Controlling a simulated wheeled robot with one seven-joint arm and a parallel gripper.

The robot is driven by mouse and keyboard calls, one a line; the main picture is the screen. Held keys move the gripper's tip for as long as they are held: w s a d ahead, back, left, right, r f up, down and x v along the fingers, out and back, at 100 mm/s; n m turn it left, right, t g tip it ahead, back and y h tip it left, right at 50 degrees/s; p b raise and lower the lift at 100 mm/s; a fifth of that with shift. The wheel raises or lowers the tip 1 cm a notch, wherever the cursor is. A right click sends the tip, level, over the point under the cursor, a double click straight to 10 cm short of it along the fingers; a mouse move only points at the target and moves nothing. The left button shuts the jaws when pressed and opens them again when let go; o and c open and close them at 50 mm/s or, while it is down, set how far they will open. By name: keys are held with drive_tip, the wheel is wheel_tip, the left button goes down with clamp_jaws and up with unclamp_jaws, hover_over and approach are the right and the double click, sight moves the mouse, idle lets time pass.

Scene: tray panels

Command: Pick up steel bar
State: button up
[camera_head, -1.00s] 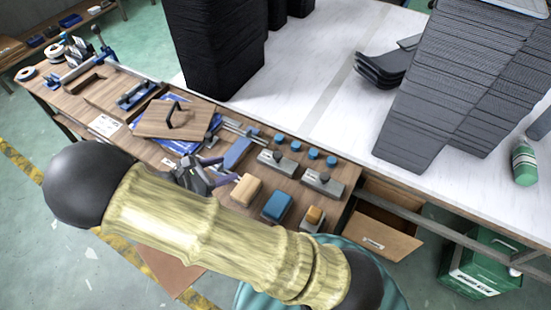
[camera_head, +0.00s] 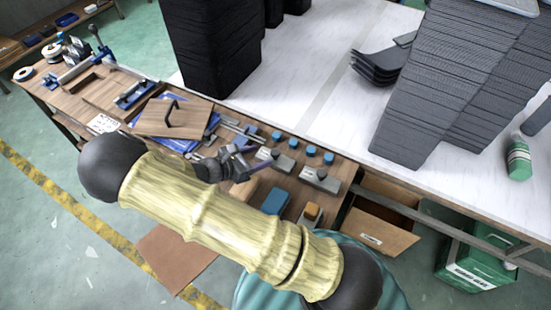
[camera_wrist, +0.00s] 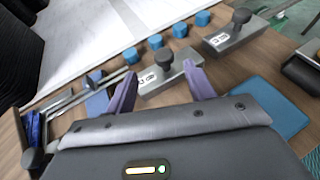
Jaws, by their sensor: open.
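A grey steel block with a black knob and white label (camera_wrist: 155,88) lies on the wooden bench, and it also shows in the head view (camera_head: 284,164). A second such block (camera_wrist: 232,38) lies to its right, also in the head view (camera_head: 320,182). Thin metal bars (camera_wrist: 85,93) lie to the left in the wrist view. I cannot tell for sure which one is called the steel bar. My gripper (camera_wrist: 160,69) is open, its purple fingers on either side of the first block's knob in the picture. Contact is not visible. In the head view my gripper (camera_head: 240,163) is partly hidden.
Several blue cylinders (camera_wrist: 155,41) stand behind the blocks. A blue box (camera_wrist: 262,103) lies to the right of the fingers. A wooden board with a handle (camera_head: 173,117) and tools lie at left. Tall black stacks (camera_head: 210,50) stand on the white table behind.

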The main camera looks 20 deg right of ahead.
sight(273, 153)
drive_tip(key=shift+w, duration=0.1)
drive_tip(key=shift+d+f, duration=0.2)
drive_tip(key=shift+d, duration=0.5)
drive_tip(key=shift+p+x, duration=0.45)
drive_tip(key=shift+x, duration=1.35)
drive_tip(key=shift+f, duration=0.1)
clamp_jaws()
